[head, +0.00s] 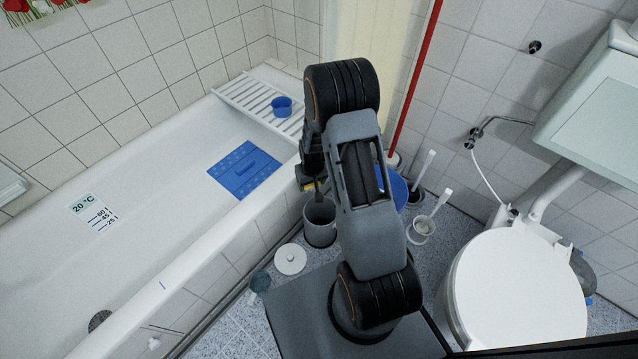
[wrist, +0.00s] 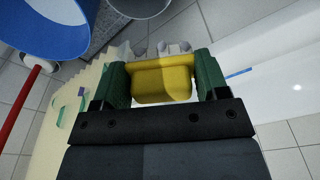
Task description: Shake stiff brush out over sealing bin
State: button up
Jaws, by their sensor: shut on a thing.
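My gripper (wrist: 160,98) is shut on the yellow handle of the stiff brush (wrist: 162,82), which sits between its two green finger pads. In the head view, my gripper (head: 307,180) is partly hidden by my arm, and a bit of yellow shows at it. A dark grey open bin (head: 320,226) stands on the floor just below it, and a dark part hangs from the gripper at the bin's mouth. I cannot tell whether the bristles are inside the rim. The bin's edge also shows at the top of the wrist view (wrist: 140,6). A white round lid (head: 291,259) lies on the floor beside the bin.
The bathtub (head: 190,265) runs along the left, with a blue mat (head: 244,170) and a slatted rack (head: 262,103) holding a blue cup (head: 282,106). A blue bucket (head: 398,190), red pole (head: 415,85) and toilet brushes (head: 424,228) stand behind my arm. The toilet (head: 515,290) is right.

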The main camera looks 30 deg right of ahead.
jog(key=s+d+f+b, duration=0.1)
jog(key=d+f+b, duration=0.2)
jog(key=f, duration=0.6)
jog(key=shift+s+f, duration=0.25)
jog(key=shift+f, duration=0.1)
jog(key=shift+d, duration=0.1)
jog(key=shift+f, duration=2.1)
notch_tip(320, 180, up, 4)
jog(key=shift+r, duration=0.15)
dwell(2.9)
dwell(0.4)
